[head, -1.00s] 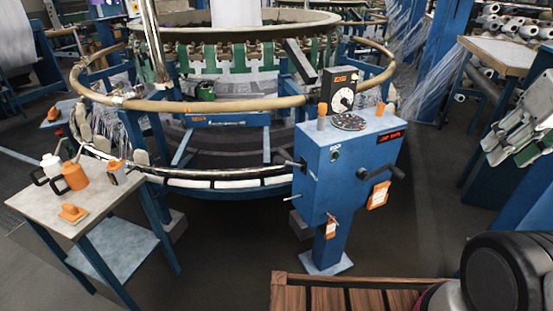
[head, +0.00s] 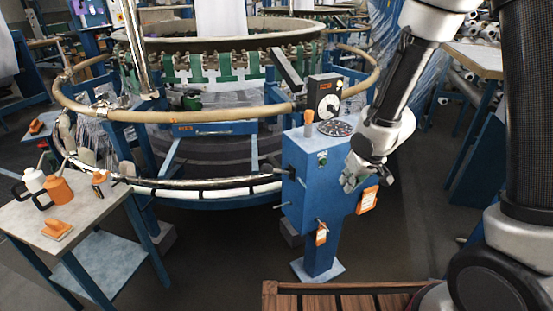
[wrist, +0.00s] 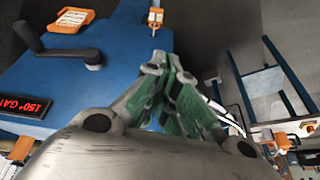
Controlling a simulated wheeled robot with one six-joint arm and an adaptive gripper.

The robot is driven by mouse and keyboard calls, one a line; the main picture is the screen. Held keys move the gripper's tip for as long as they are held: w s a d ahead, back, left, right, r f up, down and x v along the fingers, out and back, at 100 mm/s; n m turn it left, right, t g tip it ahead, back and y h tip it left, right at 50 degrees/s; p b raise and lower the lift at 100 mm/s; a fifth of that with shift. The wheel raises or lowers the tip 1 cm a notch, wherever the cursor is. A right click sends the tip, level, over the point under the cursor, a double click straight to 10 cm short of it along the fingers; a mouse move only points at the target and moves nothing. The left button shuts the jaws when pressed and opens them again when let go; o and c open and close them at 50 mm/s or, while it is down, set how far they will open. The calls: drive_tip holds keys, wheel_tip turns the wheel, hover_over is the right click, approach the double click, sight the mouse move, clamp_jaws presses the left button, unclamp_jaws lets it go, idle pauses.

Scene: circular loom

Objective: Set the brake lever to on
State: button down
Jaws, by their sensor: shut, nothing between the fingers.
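A blue control box (head: 308,200) on a post stands before the loom ring. A black crank-shaped lever (wrist: 60,53) shows on its blue face in the wrist view; whether this is the brake lever, I cannot tell. A small dark lever (head: 266,171) juts from the box's left side in the head view. My gripper (head: 355,183) is in front of the box's right side, where it hides the black crank in the head view. In the wrist view my gripper (wrist: 166,64) has its green-padded fingers together and empty, to the right of the crank and apart from it.
Orange tags (head: 368,200) (head: 321,233) hang on the box. A dial (head: 335,128) and an orange knob (head: 308,118) are on top. A red display (wrist: 22,103) shows in the wrist view. A table with bottles (head: 95,225) stands at left. The floor right of the post is clear.

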drive_tip(key=w+a+r+m+t+y, duration=0.1)
drive_tip(key=w+a+r+t+y, duration=0.1)
drive_tip(key=a, duration=0.4)
drive_tip(key=w+a+r+t+y, duration=0.2)
drive_tip(key=w+a+r+y, duration=0.3)
drive_tip(key=a, duration=0.1)
drive_tip(key=shift+a+r+m+t, duration=0.2)
drive_tip(key=shift+r+m+t, duration=0.1)
drive_tip(key=shift+r+m, duration=0.1)
drive_tip(key=shift+f, duration=0.1)
hover_over(275, 170)
drive_tip(key=s, duration=0.1)
wheel_tip(275, 170, down, 8)
drive_tip(key=shift+d, duration=0.25)
drive_tip(key=shift+f, duration=0.1)
drive_tip(key=shift+a, duration=0.15)
